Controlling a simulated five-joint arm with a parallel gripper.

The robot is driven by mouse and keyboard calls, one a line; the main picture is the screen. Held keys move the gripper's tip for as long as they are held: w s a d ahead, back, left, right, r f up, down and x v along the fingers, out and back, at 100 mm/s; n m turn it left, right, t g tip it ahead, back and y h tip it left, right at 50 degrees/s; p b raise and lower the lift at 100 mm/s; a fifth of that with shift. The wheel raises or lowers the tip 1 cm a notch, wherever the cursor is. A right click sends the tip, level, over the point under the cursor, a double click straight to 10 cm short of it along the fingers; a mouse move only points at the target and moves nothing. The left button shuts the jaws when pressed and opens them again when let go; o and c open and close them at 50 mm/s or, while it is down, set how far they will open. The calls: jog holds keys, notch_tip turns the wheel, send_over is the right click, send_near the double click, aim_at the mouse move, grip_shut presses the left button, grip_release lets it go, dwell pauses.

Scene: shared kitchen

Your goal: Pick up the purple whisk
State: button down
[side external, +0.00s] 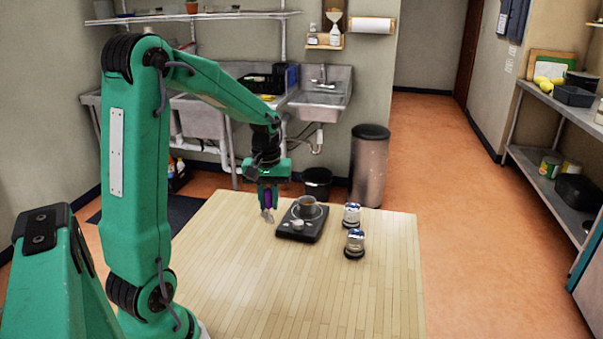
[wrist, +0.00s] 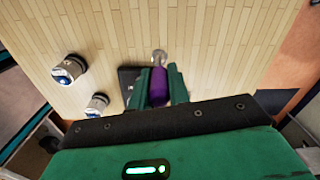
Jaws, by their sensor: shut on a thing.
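The purple whisk (wrist: 158,86) is between the two fingers of my gripper (wrist: 160,84) in the wrist view. Its purple handle lies between the green fingers, and a metal end shows beyond the fingertips. A small purple part of the whisk (side external: 274,196) shows between the fingers there. My gripper is shut on it. I cannot tell from these views whether the whisk's lower end touches the table.
Two small jars (side external: 352,213) (side external: 355,240) stand further right. The front of the wooden table (side external: 290,295) is clear. A sink (side external: 322,92) and bins are behind.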

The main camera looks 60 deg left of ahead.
jog(key=shift+w+d+r, duration=0.15)
jog(key=shift+d+r, duration=0.2)
jog(key=shift+d, duration=0.2)
